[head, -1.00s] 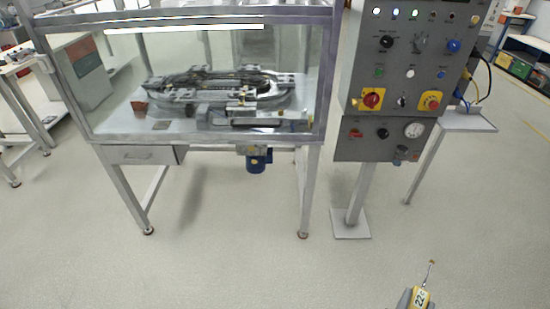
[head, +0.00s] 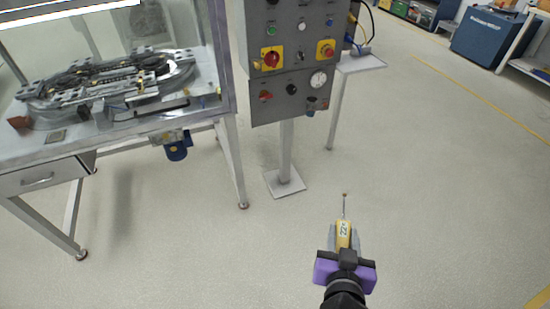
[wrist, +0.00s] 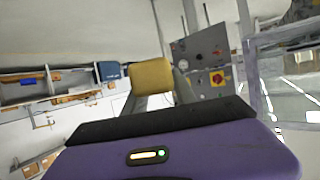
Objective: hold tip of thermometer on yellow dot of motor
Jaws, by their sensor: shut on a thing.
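My gripper (head: 344,243) is shut on the yellow thermometer (head: 343,228), whose thin probe points away from me, its tip (head: 344,194) over open floor. In the wrist view the thermometer's yellow body (wrist: 152,74) shows beyond the purple gripper housing (wrist: 190,152); its probe is hidden there. The blue motor (head: 177,150) hangs under the right part of the glazed machine's table, left of and apart from the thermometer.
The glazed machine with the ring track (head: 110,82) stands at the left, its metal leg (head: 232,165) right of the motor. A grey control panel (head: 291,65) on a post with a floor plate (head: 285,184) stands right of it. Floor between me and these is clear.

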